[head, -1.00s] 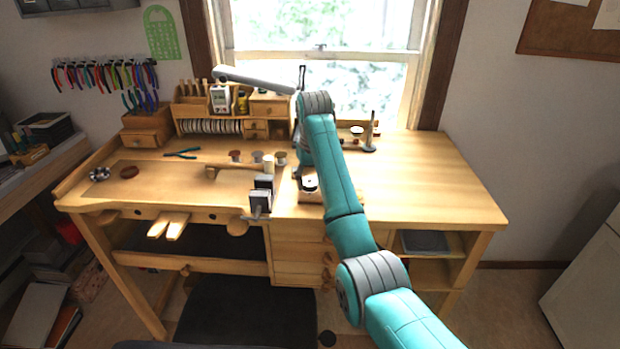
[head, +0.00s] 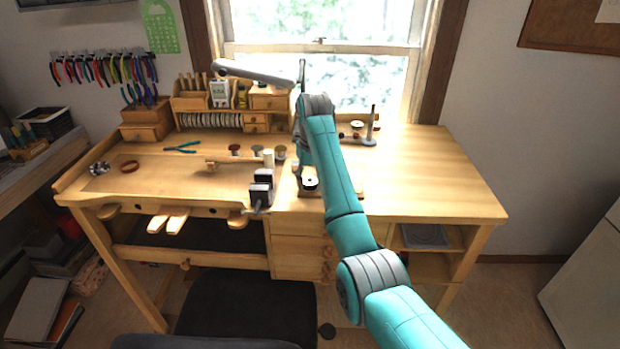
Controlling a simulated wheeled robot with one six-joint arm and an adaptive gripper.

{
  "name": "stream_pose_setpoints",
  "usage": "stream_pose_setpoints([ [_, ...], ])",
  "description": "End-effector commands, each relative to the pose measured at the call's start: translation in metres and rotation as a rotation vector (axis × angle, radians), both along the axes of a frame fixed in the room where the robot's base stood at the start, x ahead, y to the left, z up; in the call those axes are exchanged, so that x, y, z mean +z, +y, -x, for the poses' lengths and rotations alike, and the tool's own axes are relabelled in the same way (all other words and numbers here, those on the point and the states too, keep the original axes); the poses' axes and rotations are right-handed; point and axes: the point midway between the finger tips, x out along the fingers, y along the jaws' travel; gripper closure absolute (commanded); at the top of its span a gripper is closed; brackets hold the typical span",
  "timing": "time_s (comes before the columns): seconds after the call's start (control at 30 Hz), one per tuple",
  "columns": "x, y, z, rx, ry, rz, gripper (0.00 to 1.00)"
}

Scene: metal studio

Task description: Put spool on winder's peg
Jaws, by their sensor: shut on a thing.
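Small spools stand in a row on the bench: a dark brown one (head: 234,150), a grey-brown one (head: 257,150) and an olive one (head: 281,152). A grey upright post on a dark base (head: 371,128) stands right of my arm. A small reel with a pale top (head: 357,125) shows beside it. A dark-based device with a black-and-white round top (head: 310,182) is partly covered by my arm. I cannot tell which of these is the winder.
A black vise-like block (head: 261,188) sits at the bench's front edge. A grey lamp arm (head: 253,73) reaches over the back. Pliers (head: 182,148) and a wooden organizer (head: 205,102) are at left. The bench's right side (head: 435,175) is clear. A dark chair (head: 248,310) stands in front.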

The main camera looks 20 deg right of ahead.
Motion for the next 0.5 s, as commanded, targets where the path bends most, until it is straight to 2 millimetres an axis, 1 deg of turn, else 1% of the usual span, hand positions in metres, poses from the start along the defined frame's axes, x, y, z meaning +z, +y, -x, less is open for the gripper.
stream_pose_setpoints([
  [0.07,0.0001,0.0000,-0.0001,0.000,0.000,0.000,0.86],
  [0.1,0.0001,0.0000,-0.0001,0.000,0.000,0.000,0.49],
  [0.17,0.0001,0.0000,-0.0001,0.000,0.000,0.000,0.34],
  [0.2,0.0001,0.0000,-0.0001,0.000,0.000,0.000,0.24],
  [0.23,0.0001,0.0000,-0.0001,0.000,0.000,0.000,0.22],
  [0.5,0.0000,0.0000,0.0000,0.000,0.000,0.000,0.22],
])
